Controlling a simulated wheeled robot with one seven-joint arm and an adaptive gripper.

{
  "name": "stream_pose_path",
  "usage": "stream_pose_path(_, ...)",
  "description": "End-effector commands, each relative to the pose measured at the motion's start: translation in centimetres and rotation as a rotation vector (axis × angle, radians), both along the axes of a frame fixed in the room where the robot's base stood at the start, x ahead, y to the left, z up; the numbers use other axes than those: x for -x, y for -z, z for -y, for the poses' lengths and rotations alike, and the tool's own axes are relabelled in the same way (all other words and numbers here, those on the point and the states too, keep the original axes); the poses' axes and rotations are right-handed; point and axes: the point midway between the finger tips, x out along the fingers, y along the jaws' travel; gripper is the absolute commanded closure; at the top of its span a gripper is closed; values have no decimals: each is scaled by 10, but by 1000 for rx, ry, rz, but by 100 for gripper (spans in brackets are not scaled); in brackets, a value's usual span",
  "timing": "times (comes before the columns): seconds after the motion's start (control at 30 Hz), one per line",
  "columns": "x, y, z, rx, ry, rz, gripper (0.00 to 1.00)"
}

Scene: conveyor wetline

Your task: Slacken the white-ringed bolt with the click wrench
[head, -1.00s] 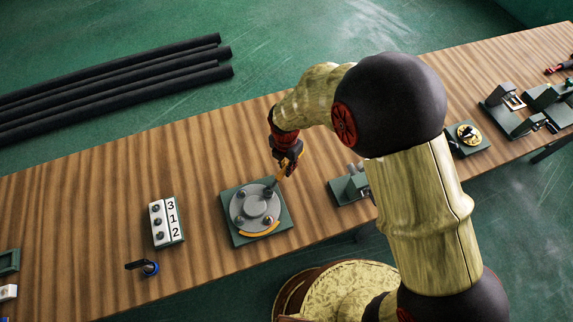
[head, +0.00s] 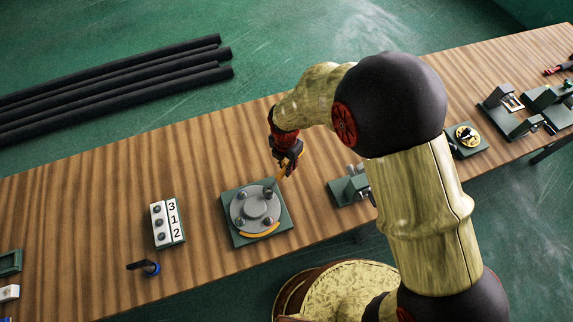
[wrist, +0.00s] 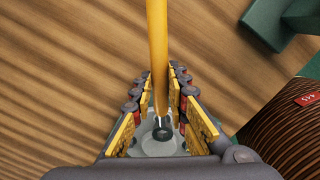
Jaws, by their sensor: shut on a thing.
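The click wrench (head: 281,173) has a yellow-orange handle and is held in my gripper (head: 287,158). In the wrist view the handle (wrist: 157,50) runs between the yellow-padded fingers of my gripper (wrist: 160,110), down to a dark round head (wrist: 162,133). The grey round disc (head: 251,203) on a green square base carries several dark bolts and an orange arc at its front edge. The wrench's lower end is at the disc's upper right bolt (head: 268,192); I cannot tell whether it is seated. No white ring is clear in either view.
A green fixture (head: 347,189) stands to the right. Bare wooden table (head: 100,210) lies to the left.

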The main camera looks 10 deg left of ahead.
Motion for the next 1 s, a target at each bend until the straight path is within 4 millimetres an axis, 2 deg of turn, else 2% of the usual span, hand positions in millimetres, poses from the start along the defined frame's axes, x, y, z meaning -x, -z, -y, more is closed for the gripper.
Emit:
stream_pose_path(0.27,0,-2,0,0,0,0,100)
stream_pose_path(0.8,0,-48,0,0,0,1,100)
stream_pose_path(1.0,0,-50,0,0,0,0,100)
